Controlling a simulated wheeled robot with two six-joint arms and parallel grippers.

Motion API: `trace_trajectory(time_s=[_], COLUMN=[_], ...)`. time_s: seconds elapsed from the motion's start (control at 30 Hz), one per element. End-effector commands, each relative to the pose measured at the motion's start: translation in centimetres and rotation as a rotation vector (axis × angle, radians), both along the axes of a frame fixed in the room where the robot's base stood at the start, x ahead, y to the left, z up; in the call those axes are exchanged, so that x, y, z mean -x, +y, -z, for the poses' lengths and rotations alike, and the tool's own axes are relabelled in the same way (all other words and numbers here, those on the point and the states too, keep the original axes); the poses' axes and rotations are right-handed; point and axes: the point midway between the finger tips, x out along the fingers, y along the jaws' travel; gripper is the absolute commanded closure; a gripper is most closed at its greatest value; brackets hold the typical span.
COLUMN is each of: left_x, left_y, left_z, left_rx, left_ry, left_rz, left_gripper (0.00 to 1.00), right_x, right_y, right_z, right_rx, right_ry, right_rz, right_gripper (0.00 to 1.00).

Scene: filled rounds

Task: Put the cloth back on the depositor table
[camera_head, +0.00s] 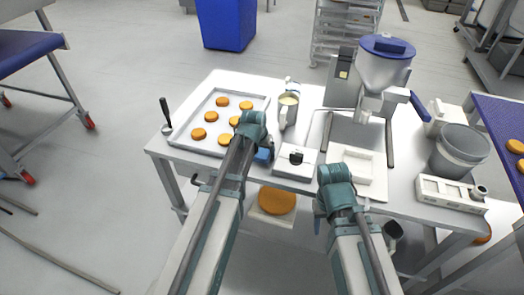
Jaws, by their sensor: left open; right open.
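The depositor table (222,83) is a white-topped table with metal legs in the middle of the head view. A small patch of blue (265,155) shows just right of my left gripper and looks like the cloth; my arm covers part of it, and I cannot tell whether they touch. My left gripper (252,122) is open over the table, by the right edge of the tray. My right gripper (335,176) is open by the table's front edge, in front of a shallow white tray (372,168).
A tray (182,136) of orange rounds, a jug (287,112), a small scale-like box (296,160) and the depositor with its hopper (383,68) stand on the table. A grey bucket (459,150) is at right. An orange round (277,200) shows below the front edge.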

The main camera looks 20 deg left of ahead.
Motion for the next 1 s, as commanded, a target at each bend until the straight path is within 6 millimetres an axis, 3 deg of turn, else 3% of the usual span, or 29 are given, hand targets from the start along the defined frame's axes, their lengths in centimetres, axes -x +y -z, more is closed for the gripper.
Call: trace_trajectory(time_s=[0.37,1.0], left_x=[0.9,4.5], left_y=[-0.3,0.0], left_z=[-2.3,-11.0], left_rx=[0.005,0.002], left_ry=[0.003,0.002], left_rz=[0.004,0.002], left_gripper=[0.0,0.0], right_x=[0.0,0.0], right_y=[0.0,0.0], right_z=[-2.4,-11.1], right_rx=[0.0,0.0], right_ry=[0.0,0.0], right_rz=[0.0,0.0], right_gripper=[0.5,0.5])
